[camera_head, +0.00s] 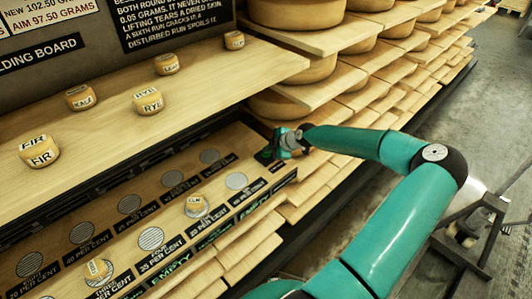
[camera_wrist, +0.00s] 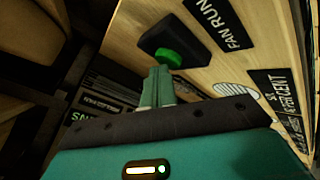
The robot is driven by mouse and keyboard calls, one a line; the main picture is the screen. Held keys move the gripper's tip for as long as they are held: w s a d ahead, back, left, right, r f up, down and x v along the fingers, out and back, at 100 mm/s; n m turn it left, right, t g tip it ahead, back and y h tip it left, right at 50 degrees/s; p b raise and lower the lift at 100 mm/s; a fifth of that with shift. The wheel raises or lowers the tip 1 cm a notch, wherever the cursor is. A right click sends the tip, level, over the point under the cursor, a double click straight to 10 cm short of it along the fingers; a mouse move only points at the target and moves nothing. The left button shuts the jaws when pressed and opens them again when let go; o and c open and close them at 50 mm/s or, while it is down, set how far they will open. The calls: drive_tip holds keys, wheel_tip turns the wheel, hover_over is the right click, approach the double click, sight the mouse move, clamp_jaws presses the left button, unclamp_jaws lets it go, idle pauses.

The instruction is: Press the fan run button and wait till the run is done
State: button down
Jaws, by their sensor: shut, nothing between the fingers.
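The fan run button is a green button (camera_wrist: 174,58) on a black box (camera_wrist: 158,38) in the wrist view, beside a black FAN RUN label (camera_wrist: 218,24). My gripper (camera_wrist: 159,70) is shut and empty, with its fingertips right at the near side of the button. I cannot tell whether they touch it or press it. In the head view my gripper (camera_head: 277,150) is at the right end of the lower board, and only a small patch of the green button (camera_head: 264,157) shows beside it.
Small labelled cheeses, such as FIR (camera_head: 39,152) and RYE (camera_head: 147,101), stand on the upper wooden shelf (camera_head: 200,85). Large cheese wheels (camera_head: 305,70) fill racks behind. The floor at right is partly clear.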

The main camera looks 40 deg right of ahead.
sight(269, 155)
drive_tip(key=shift+r, duration=0.85)
drive_tip(key=shift+r, duration=0.15)
drive_tip(key=shift+r, duration=2.4)
